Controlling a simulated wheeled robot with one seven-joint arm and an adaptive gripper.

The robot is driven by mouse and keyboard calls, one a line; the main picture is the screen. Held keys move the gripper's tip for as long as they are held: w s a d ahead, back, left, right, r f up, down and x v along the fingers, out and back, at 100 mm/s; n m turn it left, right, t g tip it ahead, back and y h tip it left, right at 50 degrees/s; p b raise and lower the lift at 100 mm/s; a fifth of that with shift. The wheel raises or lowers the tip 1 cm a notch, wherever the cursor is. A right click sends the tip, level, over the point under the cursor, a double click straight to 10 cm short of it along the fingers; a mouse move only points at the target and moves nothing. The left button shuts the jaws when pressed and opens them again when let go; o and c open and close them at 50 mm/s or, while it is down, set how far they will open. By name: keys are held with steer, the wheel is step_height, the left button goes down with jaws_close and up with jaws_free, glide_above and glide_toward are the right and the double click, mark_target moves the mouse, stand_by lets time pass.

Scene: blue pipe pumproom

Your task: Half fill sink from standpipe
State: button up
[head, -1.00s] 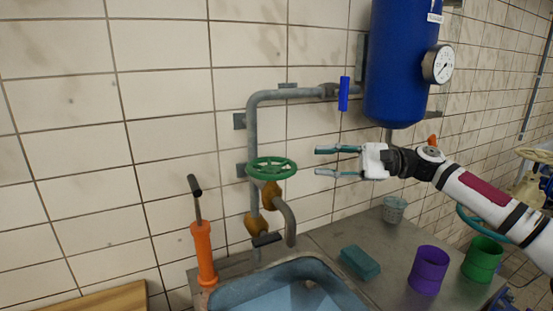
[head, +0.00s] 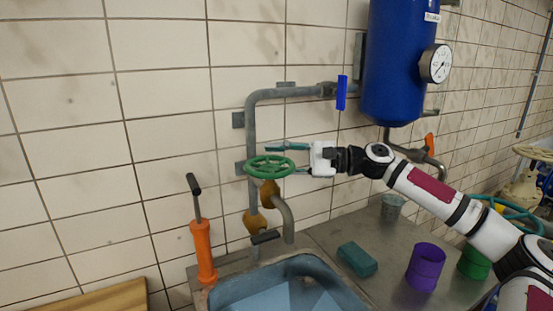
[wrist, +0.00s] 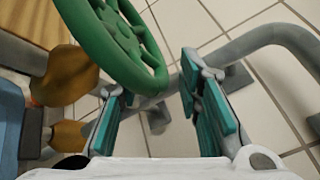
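The green handwheel (head: 270,167) sits on the grey standpipe (head: 252,130) in the head view. My gripper (head: 284,159) is open at the wheel's right side, one finger above the rim and the other partly hidden near it. In the wrist view the wheel (wrist: 125,45) is at upper left, and its rim shows between the fingers (wrist: 155,95); I cannot tell whether they touch. The grey spout (head: 286,215) bends down over the back of the blue-grey sink (head: 235,285). The sink is cut off below; no stream shows, and I cannot tell its water level.
An orange hand pump (head: 203,250) stands left of the sink. A green sponge (head: 357,260), purple cup (head: 425,267), green cup (head: 474,262) and grey cup (head: 391,207) stand on the metal counter. A blue-handled valve (head: 341,92) and blue tank (head: 397,65) are above.

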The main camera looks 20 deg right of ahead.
jaws_close()
steer(key=shift+d+r+p, duration=0.1)
steer(key=shift+r+p, duration=0.1)
steer(key=shift+p, duration=0.3)
